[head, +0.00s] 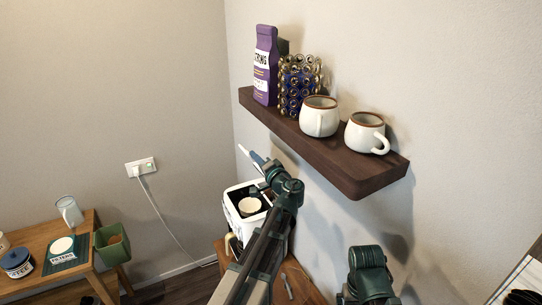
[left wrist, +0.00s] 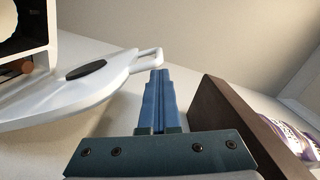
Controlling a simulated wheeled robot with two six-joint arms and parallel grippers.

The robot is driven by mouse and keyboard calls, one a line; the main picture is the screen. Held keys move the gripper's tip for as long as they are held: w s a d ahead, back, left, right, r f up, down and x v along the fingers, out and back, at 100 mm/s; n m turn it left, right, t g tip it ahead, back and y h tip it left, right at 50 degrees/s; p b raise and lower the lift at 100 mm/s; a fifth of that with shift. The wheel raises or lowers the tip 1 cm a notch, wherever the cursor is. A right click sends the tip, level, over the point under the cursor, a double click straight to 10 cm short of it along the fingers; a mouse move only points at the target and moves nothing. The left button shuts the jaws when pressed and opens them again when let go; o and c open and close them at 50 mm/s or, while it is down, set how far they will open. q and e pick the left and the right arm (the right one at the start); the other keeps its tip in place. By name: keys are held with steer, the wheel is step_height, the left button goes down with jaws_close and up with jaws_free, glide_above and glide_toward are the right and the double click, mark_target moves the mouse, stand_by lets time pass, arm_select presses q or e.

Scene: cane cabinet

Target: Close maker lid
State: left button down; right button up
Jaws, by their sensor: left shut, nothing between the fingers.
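The white coffee maker (head: 232,222) stands below the wall shelf in the head view, its top open with a round pale cup-like part inside. Its raised white lid shows as a thin edge (head: 245,153) beside my left gripper (head: 258,161). In the left wrist view the lid (left wrist: 75,93) is a white plate with a dark oval and a small loop tab at its tip. My left gripper (left wrist: 158,75) is shut and empty, its fingertips close beside the tab; I cannot tell whether they touch. My left arm hides part of the maker. My right gripper is not visible.
A dark wooden shelf (head: 350,174) above right holds a purple bag (head: 265,65), a capsule holder (head: 300,85) and two mugs (head: 319,117). The shelf is close on the right in the left wrist view (left wrist: 240,125). A side table (head: 85,264) stands at lower left.

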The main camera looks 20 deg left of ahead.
arm_select(q)
steer(key=s+a+f+n+b, duration=0.3)
steer(key=s+a+f+b, duration=0.2)
steer(key=f+b, duration=0.1)
steer(key=shift+s+a+f, duration=0.25)
steer(key=shift+a+f, duration=0.1)
steer(key=shift+f, duration=0.5)
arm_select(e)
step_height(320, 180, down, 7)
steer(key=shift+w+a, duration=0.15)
arm_select(q)
steer(key=shift+s+d, duration=0.1)
steer(key=shift+s, duration=0.05)
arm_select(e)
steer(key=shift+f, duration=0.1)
